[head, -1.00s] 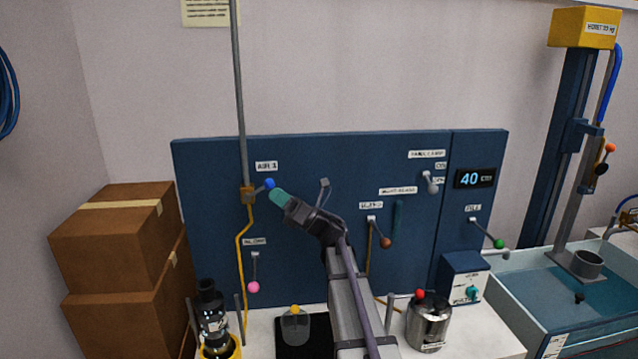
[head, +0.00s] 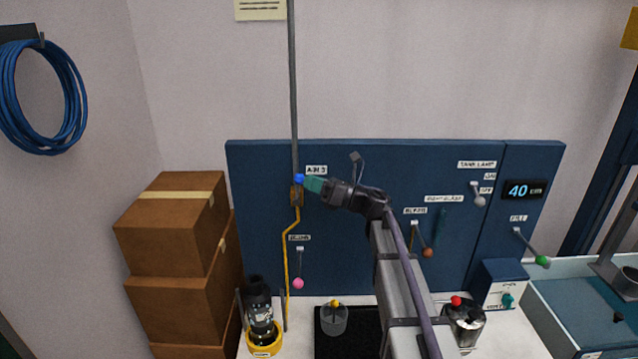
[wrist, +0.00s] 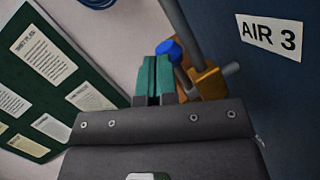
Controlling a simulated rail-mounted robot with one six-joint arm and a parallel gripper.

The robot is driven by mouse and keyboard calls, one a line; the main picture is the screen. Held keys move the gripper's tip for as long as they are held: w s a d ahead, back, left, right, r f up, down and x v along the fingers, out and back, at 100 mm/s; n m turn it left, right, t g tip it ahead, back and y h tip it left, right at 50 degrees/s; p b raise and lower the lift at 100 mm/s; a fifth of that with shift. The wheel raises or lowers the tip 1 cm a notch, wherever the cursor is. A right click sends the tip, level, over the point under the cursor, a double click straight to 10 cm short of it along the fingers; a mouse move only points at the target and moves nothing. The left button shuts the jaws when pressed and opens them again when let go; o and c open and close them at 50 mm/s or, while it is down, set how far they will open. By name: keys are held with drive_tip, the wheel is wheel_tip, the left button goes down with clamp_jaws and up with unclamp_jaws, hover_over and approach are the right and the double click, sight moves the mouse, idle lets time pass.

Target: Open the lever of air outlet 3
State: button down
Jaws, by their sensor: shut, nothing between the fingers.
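The air outlet 3 valve is a brass block (head: 296,196) on a vertical grey pipe, and it also shows in the wrist view (wrist: 208,83). Its lever ends in a blue knob (head: 299,179), seen in the wrist view too (wrist: 168,49). In the head view the knob sits just above the block, near the line of the pipe. My gripper (head: 308,184) has its teal fingers shut together and empty, immediately right of the knob. In the wrist view the fingertips (wrist: 155,62) overlap the knob's edge; I cannot tell whether they touch. The lever's arm is partly hidden.
The AIR 3 label (head: 316,170) is on the blue panel (head: 260,215) right of the pipe. Below hangs a pink-knobbed lever (head: 298,283). Cardboard boxes (head: 180,240) stand at left. A yellow tube (head: 286,262) runs down from the valve.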

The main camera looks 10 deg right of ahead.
drive_tip(key=shift+a+r, duration=0.25)
drive_tip(key=shift+a, duration=0.1)
drive_tip(key=shift+w+a, duration=0.1)
idle(0.5)
drive_tip(key=shift+s+f, duration=0.2)
drive_tip(key=s+d+r+p, duration=0.2)
drive_tip(key=s+d, duration=0.4)
drive_tip(key=d, duration=0.5)
drive_tip(key=shift+s+r, duration=0.25)
drive_tip(key=shift+s, duration=0.05)
